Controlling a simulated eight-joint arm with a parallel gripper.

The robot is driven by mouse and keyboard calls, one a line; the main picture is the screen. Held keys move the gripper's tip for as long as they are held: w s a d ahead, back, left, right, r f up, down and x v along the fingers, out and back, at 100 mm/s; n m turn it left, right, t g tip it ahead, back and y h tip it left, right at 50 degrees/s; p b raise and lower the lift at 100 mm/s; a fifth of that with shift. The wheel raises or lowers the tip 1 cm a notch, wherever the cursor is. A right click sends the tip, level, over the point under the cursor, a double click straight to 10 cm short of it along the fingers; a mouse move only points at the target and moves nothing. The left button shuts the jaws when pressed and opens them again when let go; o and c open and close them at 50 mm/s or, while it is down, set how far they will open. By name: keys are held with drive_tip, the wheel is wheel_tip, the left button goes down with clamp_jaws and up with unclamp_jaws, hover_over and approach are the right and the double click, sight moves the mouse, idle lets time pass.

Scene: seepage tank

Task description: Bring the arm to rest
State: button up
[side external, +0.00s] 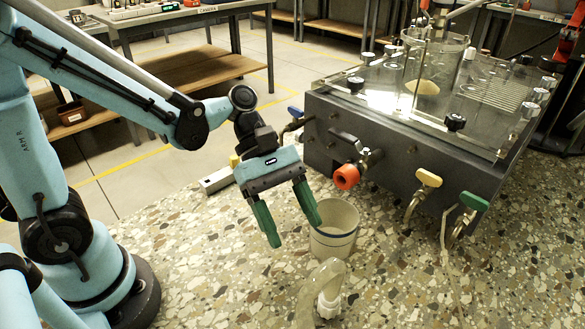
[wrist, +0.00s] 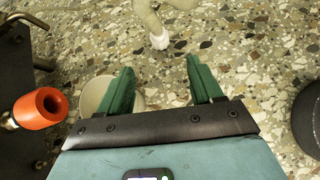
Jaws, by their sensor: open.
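My gripper (side external: 291,230) has green fingers that are open with nothing between them. It hangs in front of the tank, above the speckled bench, and points downward. In the side external view its right finger is close beside the rim of a white cup (side external: 334,243); I cannot tell whether they touch. In the wrist view my gripper (wrist: 162,80) shows its two fingers apart over the bench, with the cup (wrist: 98,92) partly hidden behind the left finger.
The grey tank (side external: 400,155) with a clear top stands behind and right, with an orange knob (side external: 346,176), a yellow-handled valve (side external: 428,178) and a green-handled valve (side external: 474,201) on its front. A pale hose (side external: 322,285) stands near the cup.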

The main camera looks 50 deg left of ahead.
drive_tip(key=w+a+r+m+t+y, duration=0.1)
drive_tip(key=a+r+m+t+y, duration=0.2)
drive_tip(key=a+m+t+y, duration=0.5)
drive_tip(key=a+m+y, duration=0.1)
drive_tip(key=a+m, duration=0.5)
drive_tip(key=m, duration=0.1)
drive_tip(key=shift+w+a+m+t, duration=0.3)
drive_tip(key=shift+w+a, duration=0.05)
drive_tip(key=shift+a, duration=0.05)
